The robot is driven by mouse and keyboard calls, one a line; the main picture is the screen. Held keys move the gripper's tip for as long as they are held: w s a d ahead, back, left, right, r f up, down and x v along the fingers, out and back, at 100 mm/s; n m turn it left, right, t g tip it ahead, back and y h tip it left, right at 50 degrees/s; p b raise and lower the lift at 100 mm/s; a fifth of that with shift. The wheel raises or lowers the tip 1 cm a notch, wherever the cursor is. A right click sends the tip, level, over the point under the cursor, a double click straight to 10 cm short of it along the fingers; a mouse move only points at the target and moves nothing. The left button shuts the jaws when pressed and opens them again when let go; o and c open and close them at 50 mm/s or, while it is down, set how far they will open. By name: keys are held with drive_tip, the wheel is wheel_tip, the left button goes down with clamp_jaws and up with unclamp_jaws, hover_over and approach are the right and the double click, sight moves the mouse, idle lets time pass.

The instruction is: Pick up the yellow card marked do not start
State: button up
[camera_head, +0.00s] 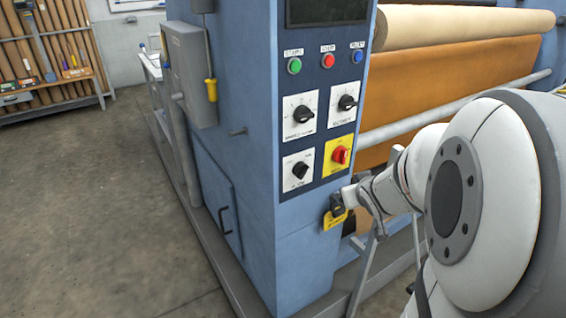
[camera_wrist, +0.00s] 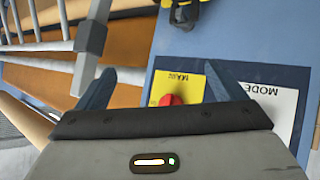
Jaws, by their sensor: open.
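The yellow card (camera_head: 334,222) hangs low on the blue front of the press, below the switches. A dark fitting covers part of its upper area, and its lettering is too small to read. It also shows cut off at the top edge of the wrist view (camera_wrist: 178,20). My gripper (camera_head: 355,195) is close to the card's upper right in the head view. In the wrist view my gripper (camera_wrist: 160,72) has its two fingers spread wide with nothing between them. The card lies beyond the fingertips, apart from them.
A red rotary switch on a yellow plate (camera_head: 339,155) sits just above the card, beside a black mode knob (camera_head: 299,171). Rollers (camera_head: 460,27) with a brown sheet (camera_head: 440,85) and a pale bar (camera_head: 450,115) lie to the right. The floor at left is clear.

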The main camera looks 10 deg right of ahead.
drive_tip(key=shift+o, duration=0.9)
drive_tip(key=w+d+f+n+t+y+b, duration=0.2)
drive_tip(key=f+b, duration=0.4)
drive_tip(key=f, duration=0.4)
drive_tip(key=shift+w+d+f+t+y, duration=0.2)
drive_tip(key=shift+w+d+t+y, duration=0.3)
drive_tip(key=shift+w+d+t, duration=0.35)
drive_tip(key=n+t+y+b, duration=0.2)
drive_tip(key=t+y+b, duration=0.1)
drive_tip(key=y+b, duration=0.3)
approach(341, 213)
drive_tip(key=w, duration=0.2)
drive_tip(key=b+x, duration=0.1)
drive_tip(key=x, duration=0.5)
drive_tip(key=shift+s+a+f+b, duration=0.1)
drive_tip(key=shift+a+f+b, duration=0.1)
drive_tip(key=shift+a+b, duration=0.2)
drive_tip(key=shift+w+a+r, duration=0.1)
drive_tip(key=shift+w, duration=0.45)
drive_tip(key=shift+c, duration=0.3)
drive_tip(key=c, duration=0.6)
